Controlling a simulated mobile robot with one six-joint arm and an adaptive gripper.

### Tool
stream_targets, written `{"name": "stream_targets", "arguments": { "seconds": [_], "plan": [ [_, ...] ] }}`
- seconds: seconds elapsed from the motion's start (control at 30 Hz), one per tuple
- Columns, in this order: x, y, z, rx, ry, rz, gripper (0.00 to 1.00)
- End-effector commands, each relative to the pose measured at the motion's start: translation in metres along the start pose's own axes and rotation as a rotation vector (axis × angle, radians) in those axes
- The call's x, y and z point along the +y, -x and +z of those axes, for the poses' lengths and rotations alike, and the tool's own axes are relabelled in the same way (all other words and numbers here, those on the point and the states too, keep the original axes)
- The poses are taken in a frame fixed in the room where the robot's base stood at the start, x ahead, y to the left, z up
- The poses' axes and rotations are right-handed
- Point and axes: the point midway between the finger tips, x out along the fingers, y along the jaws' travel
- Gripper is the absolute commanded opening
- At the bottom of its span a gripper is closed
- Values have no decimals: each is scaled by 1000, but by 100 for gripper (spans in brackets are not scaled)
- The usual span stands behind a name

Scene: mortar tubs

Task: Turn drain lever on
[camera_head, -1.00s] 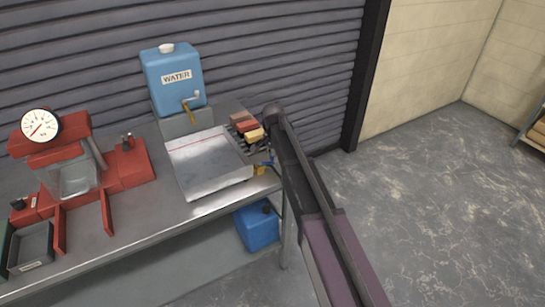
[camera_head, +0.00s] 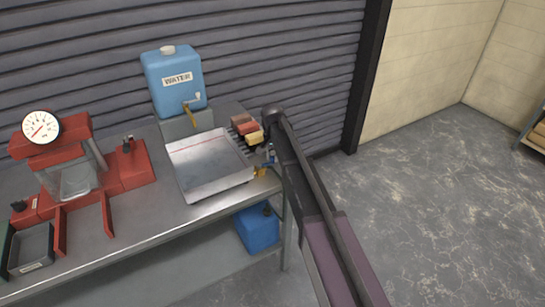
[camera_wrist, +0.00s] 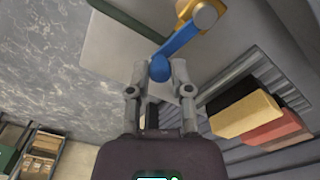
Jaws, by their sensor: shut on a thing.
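The drain lever is a blue bar (camera_wrist: 181,41) with a round blue knob, fixed to a brass valve (camera_wrist: 201,14) in the wrist view. My gripper (camera_wrist: 160,77) is shut on the knob end of the lever. In the head view the brass valve (camera_head: 261,171) sits at the right front corner of a shallow metal tray (camera_head: 212,195) on the bench. My arm comes in from the lower right there and hides most of the gripper and part of the lever.
A blue water tank (camera_head: 173,82) with a brass tap stands behind the tray. Sponges or blocks (camera_head: 244,127) lie on a rack right of the tray. A red press with a gauge (camera_head: 41,127) stands left. A blue container (camera_head: 257,230) is below. The floor at right is clear.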

Motion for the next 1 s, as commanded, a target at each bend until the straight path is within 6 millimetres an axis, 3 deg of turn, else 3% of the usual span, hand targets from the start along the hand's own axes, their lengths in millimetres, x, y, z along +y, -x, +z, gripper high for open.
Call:
{"name": "stream_targets", "arguments": {
  "seconds": [0.03,0.07,0.17,0.67,1.0],
  "plan": [
    [0,0,0,0,0,-1,0],
    [0,0,0,0,0,-1,34],
    [0,0,0,1,0,-1,62],
    [0,0,0,0,-11,-1,62],
    [5,0,6,0,-130,-1,62]
  ]
}}
